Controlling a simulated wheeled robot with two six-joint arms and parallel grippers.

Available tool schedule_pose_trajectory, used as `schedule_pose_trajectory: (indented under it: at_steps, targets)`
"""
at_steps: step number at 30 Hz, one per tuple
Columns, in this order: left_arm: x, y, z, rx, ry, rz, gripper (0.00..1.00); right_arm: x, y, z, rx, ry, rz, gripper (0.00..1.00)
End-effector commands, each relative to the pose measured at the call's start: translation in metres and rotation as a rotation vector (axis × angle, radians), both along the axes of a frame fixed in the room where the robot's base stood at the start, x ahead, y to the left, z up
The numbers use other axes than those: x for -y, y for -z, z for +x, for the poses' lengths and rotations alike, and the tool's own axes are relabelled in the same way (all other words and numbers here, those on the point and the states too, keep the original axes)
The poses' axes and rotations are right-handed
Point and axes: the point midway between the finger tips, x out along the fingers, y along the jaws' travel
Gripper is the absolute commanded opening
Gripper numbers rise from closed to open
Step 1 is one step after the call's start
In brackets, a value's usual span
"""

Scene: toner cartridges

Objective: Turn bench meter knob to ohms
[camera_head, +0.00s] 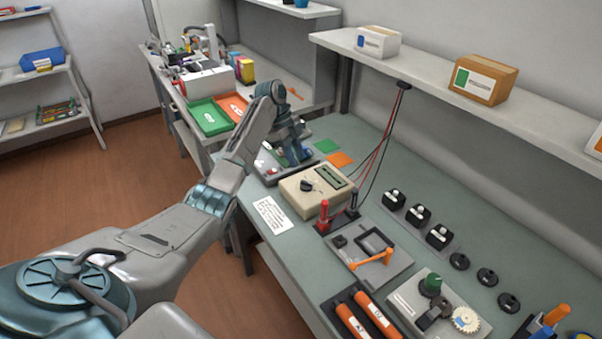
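The bench meter is a beige box (312,203) on the grey-green bench, with a display window at its upper right. Its dark knob (307,185) sits on the left part of the top face. The knob's pointer setting is too small to read. My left arm reaches in from the lower left, and my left gripper (298,156) hangs behind the meter, over a grey board. It appears apart from the knob. Its fingers are small and dark, so I cannot tell whether they are open or shut. My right gripper is not in view.
A red probe (324,213) and a black probe (352,201) stand just in front of the meter. Red and black cables hang from the shelf behind it. A printed card (272,214) lies to its left. Orange cartridges (368,314) and dark blocks (418,215) occupy the bench to the right.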

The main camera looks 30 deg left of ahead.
Motion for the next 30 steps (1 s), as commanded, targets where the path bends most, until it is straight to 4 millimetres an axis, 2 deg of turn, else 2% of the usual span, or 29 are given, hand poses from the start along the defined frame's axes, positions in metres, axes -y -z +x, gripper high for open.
schedule_pose_trajectory:
  at_steps: [3, 9, 26, 30]
  targets:
    - [-0.008, -0.016, 0.0, 0.001, -0.002, 0.0, 0.31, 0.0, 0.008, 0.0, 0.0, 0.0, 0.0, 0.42]
    - [-0.012, -0.029, -0.002, -0.001, -0.001, 0.0, 0.31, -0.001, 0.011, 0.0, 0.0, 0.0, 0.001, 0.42]
    - [-0.012, -0.03, -0.002, -0.001, -0.001, 0.0, 0.31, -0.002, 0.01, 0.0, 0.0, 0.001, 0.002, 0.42]
    - [-0.012, -0.029, -0.002, -0.001, -0.001, 0.0, 0.31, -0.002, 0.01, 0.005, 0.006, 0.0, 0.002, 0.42]
